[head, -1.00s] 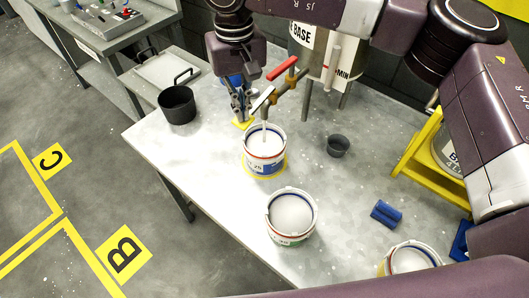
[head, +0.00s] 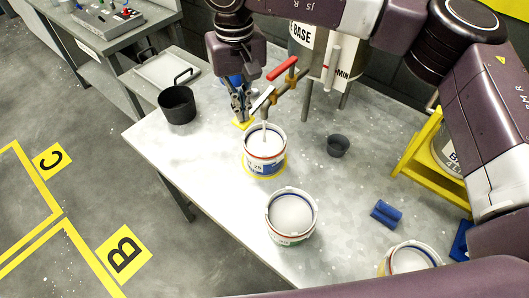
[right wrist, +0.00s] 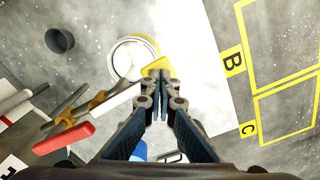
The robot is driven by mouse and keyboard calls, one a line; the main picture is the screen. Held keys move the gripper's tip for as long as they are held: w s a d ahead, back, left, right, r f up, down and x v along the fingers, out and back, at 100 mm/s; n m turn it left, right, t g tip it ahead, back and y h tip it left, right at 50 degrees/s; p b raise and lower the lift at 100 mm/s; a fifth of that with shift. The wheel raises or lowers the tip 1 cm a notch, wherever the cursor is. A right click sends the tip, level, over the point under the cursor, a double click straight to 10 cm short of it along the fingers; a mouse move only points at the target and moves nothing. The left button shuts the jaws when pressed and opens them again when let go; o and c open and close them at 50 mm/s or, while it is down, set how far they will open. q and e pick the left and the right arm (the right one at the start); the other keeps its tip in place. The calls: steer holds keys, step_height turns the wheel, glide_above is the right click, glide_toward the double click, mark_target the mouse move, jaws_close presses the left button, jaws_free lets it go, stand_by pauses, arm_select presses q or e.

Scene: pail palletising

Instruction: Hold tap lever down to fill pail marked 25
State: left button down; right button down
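The pail marked 25 (head: 264,160) stands upright on the yellow ring under the tap (head: 287,90); its number is small and hard to read. A pale stream (head: 265,130) runs from the spout into this pail, which holds white contents. The tap has a red handle (head: 282,68) and a white-tipped lever (head: 262,99), also in the right wrist view (right wrist: 110,105). My right gripper (head: 241,112) is beside the lever's white end, fingertips together in the right wrist view (right wrist: 160,75). The lever lies against or just beside one finger; exact contact is unclear. My left gripper is out of view.
A second open pail (head: 290,217) stands nearer on the table (head: 215,175), with another pail (head: 410,258) at the near right. A dark pot (head: 178,104), a small grey cup (head: 338,146), a blue item (head: 386,213) and a yellow stand (head: 425,165) surround them. The table's left part is clear.

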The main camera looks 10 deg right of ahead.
step_height(320, 180, up, 7)
steer(key=p, duration=0.4)
stand_by(0.4)
stand_by(0.6)
